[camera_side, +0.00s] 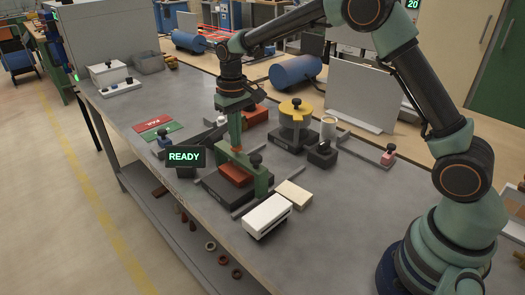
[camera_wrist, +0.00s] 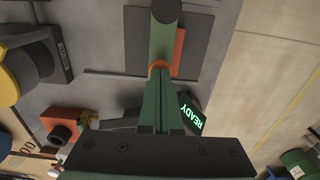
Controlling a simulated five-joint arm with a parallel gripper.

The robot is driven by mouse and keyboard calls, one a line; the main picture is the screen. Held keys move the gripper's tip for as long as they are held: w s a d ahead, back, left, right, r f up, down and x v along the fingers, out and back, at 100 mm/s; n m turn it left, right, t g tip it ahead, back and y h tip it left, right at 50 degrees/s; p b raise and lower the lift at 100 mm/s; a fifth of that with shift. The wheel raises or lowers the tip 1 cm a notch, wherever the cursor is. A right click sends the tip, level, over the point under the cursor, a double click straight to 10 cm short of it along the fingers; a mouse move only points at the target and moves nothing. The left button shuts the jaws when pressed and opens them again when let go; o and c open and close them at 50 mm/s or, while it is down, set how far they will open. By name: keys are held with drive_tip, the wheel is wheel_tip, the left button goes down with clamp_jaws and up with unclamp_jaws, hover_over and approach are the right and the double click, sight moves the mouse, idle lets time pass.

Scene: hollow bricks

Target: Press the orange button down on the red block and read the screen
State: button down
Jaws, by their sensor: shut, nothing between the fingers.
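The red block (camera_side: 236,174) lies on a dark base plate (camera_side: 222,192), under a green press frame (camera_side: 261,180). Part of the block shows as a red strip beside the green frame in the wrist view (camera_wrist: 179,52). The orange button (camera_wrist: 159,65) is on the green frame, right at my fingertips. My gripper (camera_side: 237,143) is shut and empty, pointing down over the button. I cannot tell whether the tips touch it or how far down it is. The small black screen (camera_side: 185,157) left of the block reads READY in green letters.
A white box (camera_side: 267,216) and a pale flat block (camera_side: 293,193) lie in front of the press. A yellow-topped round fixture (camera_side: 296,112), a white cylinder (camera_side: 328,127) and a dark block (camera_side: 322,154) stand to the right. Red and green cards (camera_side: 153,125) lie behind left.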

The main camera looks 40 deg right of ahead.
drive_tip(key=shift+f, duration=0.4)
drive_tip(key=shift+r, duration=1.85)
drive_tip(key=shift+r, duration=0.1)
drive_tip(key=s+d+r+t, duration=0.4)
drive_tip(key=s+r, duration=0.7)
drive_tip(key=s, duration=0.4)
drive_tip(key=s+d+f+t, duration=0.1)
drive_tip(key=s, duration=0.5)
drive_tip(key=shift+s+f+t, duration=0.25)
drive_tip(key=shift+f+t, duration=0.05)
